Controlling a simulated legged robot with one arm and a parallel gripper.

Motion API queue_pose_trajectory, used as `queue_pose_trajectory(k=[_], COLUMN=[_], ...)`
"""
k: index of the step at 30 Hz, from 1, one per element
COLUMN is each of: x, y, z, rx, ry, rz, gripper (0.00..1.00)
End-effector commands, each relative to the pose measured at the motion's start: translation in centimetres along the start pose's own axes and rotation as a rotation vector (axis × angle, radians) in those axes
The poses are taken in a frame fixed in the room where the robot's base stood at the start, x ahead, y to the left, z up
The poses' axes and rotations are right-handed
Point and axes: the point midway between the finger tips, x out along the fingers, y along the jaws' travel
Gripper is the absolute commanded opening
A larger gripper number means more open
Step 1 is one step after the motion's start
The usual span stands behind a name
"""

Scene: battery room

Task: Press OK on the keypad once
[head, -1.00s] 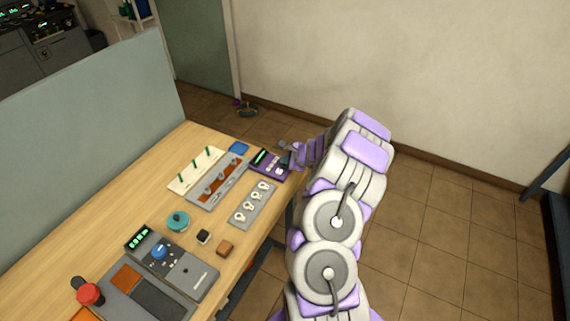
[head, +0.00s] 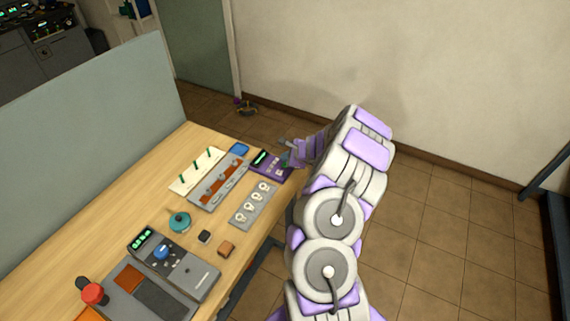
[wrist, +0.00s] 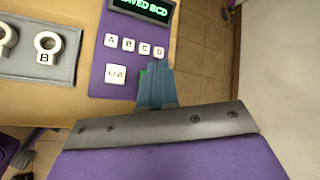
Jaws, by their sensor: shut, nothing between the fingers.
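The purple keypad (head: 264,168) lies at the table's far right edge. My gripper (wrist: 157,67) is shut and empty, over the keypad's right side; contact is unclear.
A grey panel with white rings (wrist: 37,50) lies left of the keypad. A grey partition (head: 85,115) borders the table's left. Open floor lies right.

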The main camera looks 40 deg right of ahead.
Motion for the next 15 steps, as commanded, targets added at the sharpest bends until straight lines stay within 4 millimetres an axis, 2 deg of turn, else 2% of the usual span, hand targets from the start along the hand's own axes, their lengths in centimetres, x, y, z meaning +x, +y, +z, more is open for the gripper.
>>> queue_pose_trajectory(k=[6,15], x=[-1.7,-3.1], y=[-1.2,-2.3], z=[1.2,2.3], rx=[-0.001,-0.001], ry=[0.0,0.0], rz=[0.0,0.0], gripper=[0.0,0.0])
